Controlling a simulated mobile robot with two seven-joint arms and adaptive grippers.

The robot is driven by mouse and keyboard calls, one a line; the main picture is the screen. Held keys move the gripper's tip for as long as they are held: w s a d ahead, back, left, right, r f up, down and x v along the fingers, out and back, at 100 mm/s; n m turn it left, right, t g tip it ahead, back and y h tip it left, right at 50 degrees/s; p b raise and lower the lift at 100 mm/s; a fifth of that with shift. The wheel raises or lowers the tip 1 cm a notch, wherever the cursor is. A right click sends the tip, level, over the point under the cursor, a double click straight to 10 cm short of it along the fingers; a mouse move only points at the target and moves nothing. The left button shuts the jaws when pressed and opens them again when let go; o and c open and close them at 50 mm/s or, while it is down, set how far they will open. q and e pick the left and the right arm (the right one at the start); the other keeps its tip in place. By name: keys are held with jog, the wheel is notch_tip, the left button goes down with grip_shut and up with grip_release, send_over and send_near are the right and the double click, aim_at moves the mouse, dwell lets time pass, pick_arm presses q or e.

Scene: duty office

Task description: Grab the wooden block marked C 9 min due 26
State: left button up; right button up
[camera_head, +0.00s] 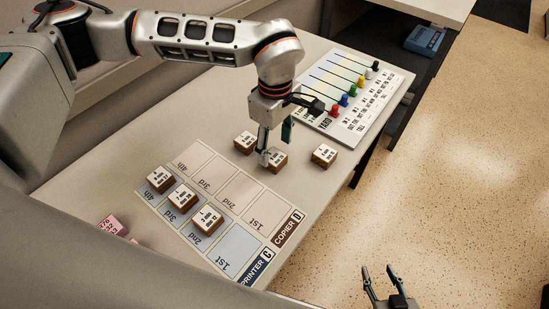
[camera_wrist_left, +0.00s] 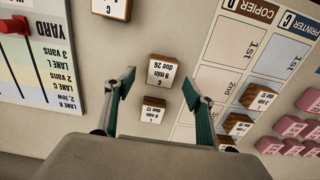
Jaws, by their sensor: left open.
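The wooden block marked C 9 min due 26 (camera_wrist_left: 164,70) has a white top label and brown sides. It lies flat on the desk, and in the head view the same block (camera_head: 276,160) is partly behind a finger. My left gripper (camera_head: 275,142) is open above it. In the left wrist view the block shows between the two fingertips of the left gripper (camera_wrist_left: 158,80), with room on both sides. Contact cannot be told. My right gripper (camera_head: 380,272) is open and empty over the floor at lower right.
Neighbouring blocks lie on either side, one nearer the wrist (camera_wrist_left: 153,110) and one farther off (camera_wrist_left: 110,8). Three blocks stand on the printer row of the mat (camera_head: 235,242). The yard board (camera_head: 335,125) with coloured pegs is at the back. Pink blocks (camera_head: 113,226) lie at left.

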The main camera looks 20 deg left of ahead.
aim_at(274, 156)
pick_arm(q)
jog(key=shift+s+f, duration=0.1)
jog(key=shift+f, duration=1.9)
jog(key=c, duration=1.2)
jog(key=shift+r, duration=0.1)
